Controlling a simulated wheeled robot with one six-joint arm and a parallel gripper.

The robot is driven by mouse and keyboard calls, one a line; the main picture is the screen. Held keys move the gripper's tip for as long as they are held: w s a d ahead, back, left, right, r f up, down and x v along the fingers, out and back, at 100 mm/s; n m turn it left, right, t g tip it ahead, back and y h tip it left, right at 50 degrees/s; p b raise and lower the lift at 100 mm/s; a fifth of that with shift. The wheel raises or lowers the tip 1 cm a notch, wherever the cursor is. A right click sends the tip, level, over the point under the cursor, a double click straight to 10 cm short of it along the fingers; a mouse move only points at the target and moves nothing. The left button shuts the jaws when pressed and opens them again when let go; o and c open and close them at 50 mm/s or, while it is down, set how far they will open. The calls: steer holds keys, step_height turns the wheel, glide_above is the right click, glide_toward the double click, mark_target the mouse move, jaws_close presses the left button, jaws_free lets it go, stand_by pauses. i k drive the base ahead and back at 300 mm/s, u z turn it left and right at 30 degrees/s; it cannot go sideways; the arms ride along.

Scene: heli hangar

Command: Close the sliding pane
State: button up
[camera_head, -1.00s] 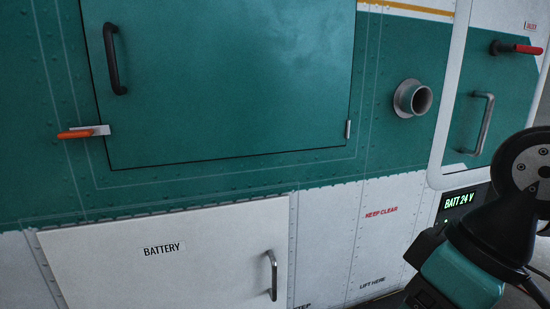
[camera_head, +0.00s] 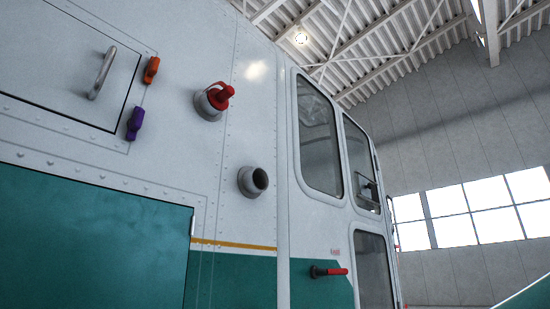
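The side of the helicopter fills the left and middle of the view. Its door has a forward window (camera_head: 357,155) in a white frame, seen at a steep angle. A small dark fitting (camera_head: 369,188) shows low in that window; it may belong to the sliding pane, but I cannot tell how far the pane stands open. A larger rounded window (camera_head: 318,135) is to its left, and a lower window (camera_head: 374,268) is below. My gripper is not in view.
A red door handle (camera_head: 329,271) and a grey pipe stub (camera_head: 254,181) stick out of the hull. A red-capped filler (camera_head: 213,99), an orange latch (camera_head: 151,70), a purple latch (camera_head: 135,123) and a hatch handle (camera_head: 102,73) are upper left. Hangar windows (camera_head: 468,213) are far right.

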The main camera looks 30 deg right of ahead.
mark_target(366, 187)
steer(key=z, duration=1.7)
steer(key=i, duration=0.55)
steer(key=z, duration=0.65)
steer(key=i, duration=1.55)
steer(key=u, duration=0.5)
